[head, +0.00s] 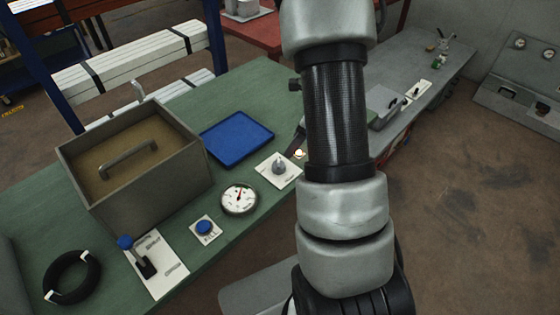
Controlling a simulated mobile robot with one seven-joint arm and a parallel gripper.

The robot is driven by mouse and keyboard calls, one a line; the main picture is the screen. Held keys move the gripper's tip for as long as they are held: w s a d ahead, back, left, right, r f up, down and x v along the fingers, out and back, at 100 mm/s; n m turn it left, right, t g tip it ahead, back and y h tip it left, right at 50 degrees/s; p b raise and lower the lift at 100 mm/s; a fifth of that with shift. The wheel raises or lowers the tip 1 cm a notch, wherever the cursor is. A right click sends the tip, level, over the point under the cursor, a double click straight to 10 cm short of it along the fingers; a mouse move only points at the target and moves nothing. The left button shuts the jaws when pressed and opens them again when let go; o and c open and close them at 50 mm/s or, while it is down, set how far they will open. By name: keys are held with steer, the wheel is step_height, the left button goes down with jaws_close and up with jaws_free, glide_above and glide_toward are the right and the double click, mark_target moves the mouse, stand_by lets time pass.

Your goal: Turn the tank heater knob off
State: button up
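A grey knob (279,168) stands on a square white plate (264,180) near the right edge of the green bench. It is small, so I cannot read its markings or tell its setting; I take it for the heater knob. A grey open-topped tank (150,190) with a brown inside and a bar handle stands to its left. My arm rises through the middle of the view, just right of the knob. My gripper is hidden behind the arm, so I cannot see its fingers or whether it touches anything.
On the green bench (185,85) are a blue tray (237,138), a round gauge (239,199), a blue button (204,228), a blue-tipped lever (125,243) and a black ring (50,273). A grey bench (440,68) lies beyond my arm. The floor at right is clear.

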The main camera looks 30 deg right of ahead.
mark_target(280, 162)
steer(key=x, duration=1.2)
steer(key=shift+b, duration=0.35)
steer(key=shift+c, duration=0.3)
steer(key=shift+r, duration=0.1)
steer(key=c, duration=1)
